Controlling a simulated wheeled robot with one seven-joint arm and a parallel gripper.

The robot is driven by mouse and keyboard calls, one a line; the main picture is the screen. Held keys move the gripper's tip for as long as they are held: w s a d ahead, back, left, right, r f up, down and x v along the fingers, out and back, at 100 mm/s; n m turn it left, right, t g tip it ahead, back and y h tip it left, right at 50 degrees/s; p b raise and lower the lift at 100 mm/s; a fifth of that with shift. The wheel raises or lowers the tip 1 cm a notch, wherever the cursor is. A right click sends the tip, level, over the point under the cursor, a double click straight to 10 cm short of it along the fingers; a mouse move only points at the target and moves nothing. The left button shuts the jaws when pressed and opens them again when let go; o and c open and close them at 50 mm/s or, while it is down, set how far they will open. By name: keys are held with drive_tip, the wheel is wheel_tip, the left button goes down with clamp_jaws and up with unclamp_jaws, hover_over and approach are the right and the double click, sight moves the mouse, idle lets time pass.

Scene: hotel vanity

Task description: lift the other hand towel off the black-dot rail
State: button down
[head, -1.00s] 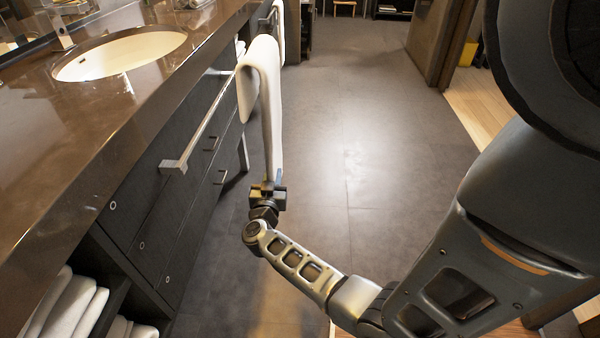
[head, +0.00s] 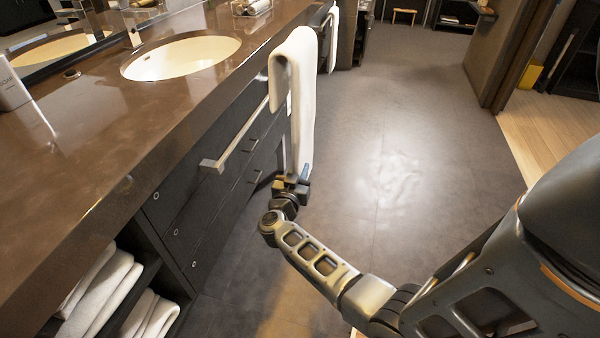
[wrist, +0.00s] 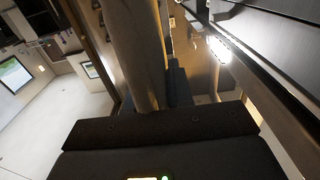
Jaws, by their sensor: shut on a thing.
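A white hand towel (head: 301,95) hangs folded over at its top beside the dark vanity front in the head view. Its short flap is on the left and its long flap reaches down to my gripper (head: 291,183). My gripper is shut on the lower end of the long flap. The towel also rises from between the dark jaws in the wrist view (wrist: 138,50). The metal rail (head: 240,135) runs up to the towel's short flap; whether the fold still touches it I cannot tell. Another white towel (head: 333,38) hangs farther back. I make out no black dot.
The brown countertop (head: 120,130) with its sink (head: 180,57) overhangs the drawers on the left. Folded towels (head: 100,295) fill the open shelf below. The grey floor (head: 400,180) right of the towel is clear.

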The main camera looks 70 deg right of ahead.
sight(300, 153)
wheel_tip(300, 153, up, 6)
drive_tip(key=p, duration=0.3)
drive_tip(key=shift+r+p, duration=0.25)
drive_tip(key=shift+p, duration=0.1)
drive_tip(key=s+d+p, duration=0.1)
drive_tip(key=s+p, duration=0.4)
drive_tip(key=s, duration=0.9)
drive_tip(key=shift+f, duration=0.15)
idle(0.6)
